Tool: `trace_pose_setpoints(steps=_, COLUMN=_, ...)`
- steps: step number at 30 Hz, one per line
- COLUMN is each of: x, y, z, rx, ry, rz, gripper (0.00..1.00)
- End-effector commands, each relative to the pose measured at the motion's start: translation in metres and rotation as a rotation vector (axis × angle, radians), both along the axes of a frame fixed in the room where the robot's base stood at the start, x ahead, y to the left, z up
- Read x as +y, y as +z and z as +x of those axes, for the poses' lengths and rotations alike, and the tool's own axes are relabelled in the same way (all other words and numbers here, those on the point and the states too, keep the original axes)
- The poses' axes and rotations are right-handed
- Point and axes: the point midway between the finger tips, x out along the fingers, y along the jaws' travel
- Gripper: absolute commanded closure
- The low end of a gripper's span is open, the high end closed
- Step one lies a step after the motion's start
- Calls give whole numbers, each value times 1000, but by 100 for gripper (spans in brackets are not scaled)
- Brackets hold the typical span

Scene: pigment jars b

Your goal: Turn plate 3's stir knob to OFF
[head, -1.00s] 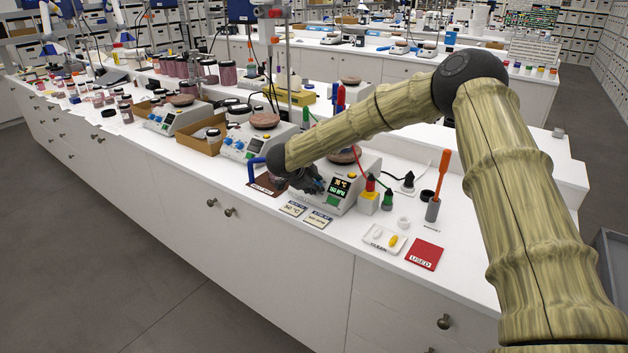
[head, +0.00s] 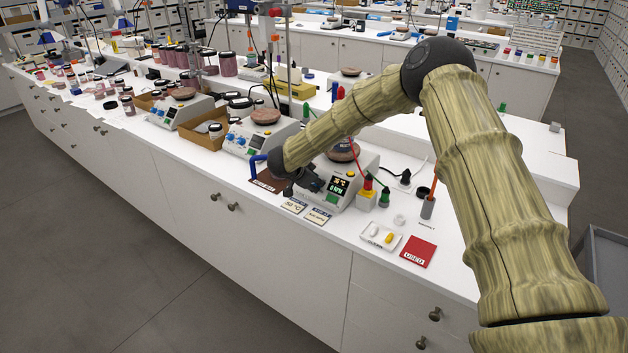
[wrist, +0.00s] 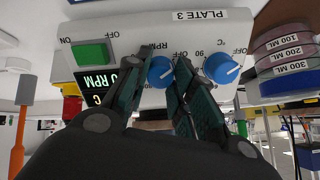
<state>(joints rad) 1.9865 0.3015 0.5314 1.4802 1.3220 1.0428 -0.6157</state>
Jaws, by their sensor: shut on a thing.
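Plate 3 (head: 365,170) stands on the white bench with a brown disc on top. In the wrist view its front panel, seen upside down, carries the "PLATE 3" label (wrist: 199,15). My gripper (wrist: 161,76) is shut on the blue stir knob (wrist: 160,71), under the RPM marking, with a dark finger on each side. The display (wrist: 97,86) is partly covered by a finger; its RPM line reads 0. The blue temperature knob (wrist: 221,68) is beside the right finger, and a green switch (wrist: 92,52) is at left. In the head view my gripper (head: 311,186) hides the stir knob.
Two label cards (head: 317,216), a white tray (head: 370,242) with two small stir bars and a red "USED" mat (head: 418,252) lie in front. A yellow block with a red button (head: 367,196) stands right of the plate. Another plate (head: 250,135) stands to the left.

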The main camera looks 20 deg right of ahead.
Motion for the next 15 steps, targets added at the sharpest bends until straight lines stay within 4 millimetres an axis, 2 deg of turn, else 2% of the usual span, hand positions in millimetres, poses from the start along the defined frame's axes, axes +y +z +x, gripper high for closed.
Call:
trace_pose_setpoints(steps=12, x=0, y=2, z=2, rx=0, ry=5, rz=-3, gripper=99)
trace_pose_setpoints(steps=13, x=0, y=2, z=2, rx=0, ry=5, rz=-3, gripper=70)
trace_pose_setpoints(steps=15, x=0, y=2, z=1, rx=0, ry=5, rz=-3, gripper=57)
